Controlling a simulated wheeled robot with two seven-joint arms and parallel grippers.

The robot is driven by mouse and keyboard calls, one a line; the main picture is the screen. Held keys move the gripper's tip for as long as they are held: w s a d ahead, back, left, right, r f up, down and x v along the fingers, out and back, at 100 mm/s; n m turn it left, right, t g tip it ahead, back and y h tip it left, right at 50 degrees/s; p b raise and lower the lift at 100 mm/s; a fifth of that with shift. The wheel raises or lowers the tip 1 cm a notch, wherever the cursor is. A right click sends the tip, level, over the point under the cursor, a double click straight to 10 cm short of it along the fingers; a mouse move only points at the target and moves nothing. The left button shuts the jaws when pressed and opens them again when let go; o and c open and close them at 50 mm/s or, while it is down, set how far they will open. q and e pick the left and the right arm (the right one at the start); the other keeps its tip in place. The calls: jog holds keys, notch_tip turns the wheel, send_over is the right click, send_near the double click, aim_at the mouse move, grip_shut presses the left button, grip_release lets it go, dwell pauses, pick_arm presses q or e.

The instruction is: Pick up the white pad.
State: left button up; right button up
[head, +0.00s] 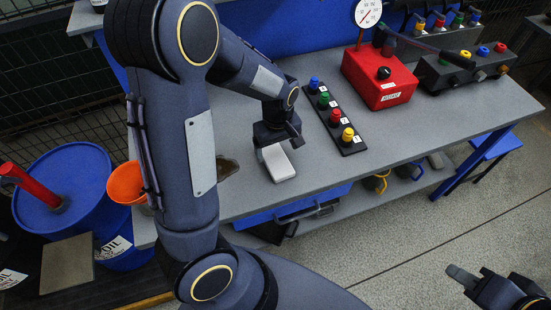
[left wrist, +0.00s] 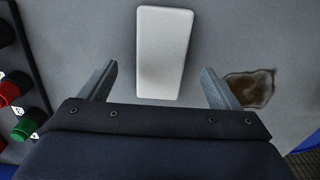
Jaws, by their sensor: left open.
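The white pad (head: 278,164) is a flat rectangular block lying on the grey workbench (head: 310,195), near its front left part. It also shows in the left wrist view (left wrist: 164,52), long side pointing away from me. My left gripper (head: 277,143) is over the pad in the head view and hides part of it. In the left wrist view my left gripper (left wrist: 160,69) is open, one finger on either side of the pad with a gap to each. My right gripper (head: 470,280) is at the lower right, far from the bench, partly cut off by the frame edge.
A black strip with coloured knobs (head: 338,118) lies right of the pad. A dark brown stain (left wrist: 250,88) marks the bench beside the right-hand finger. A red gauge box (head: 378,78) stands further back. A blue drum (head: 75,180) and orange bowl (head: 126,183) are at left.

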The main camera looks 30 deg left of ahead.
aim_at(276, 158)
pick_arm(q)
jog(key=f, duration=0.4)
jog(key=shift+w+a+f, duration=0.15)
jog(key=shift+a+f, duration=0.1)
jog(key=shift+a, duration=0.05)
jog(key=shift+c, duration=0.3)
jog(key=c, duration=1)
jog(key=shift+r, duration=0.15)
jog(key=shift+r, duration=0.25)
notch_tip(276, 158, up, 3)
jog(key=shift+f, duration=0.2)
jog(key=s+a+r, duration=0.3)
jog(key=s+r, duration=0.6)
jog(key=s, duration=0.4)
jog(key=shift+s+a+r, duration=0.3)
jog(key=shift+a, duration=0.05)
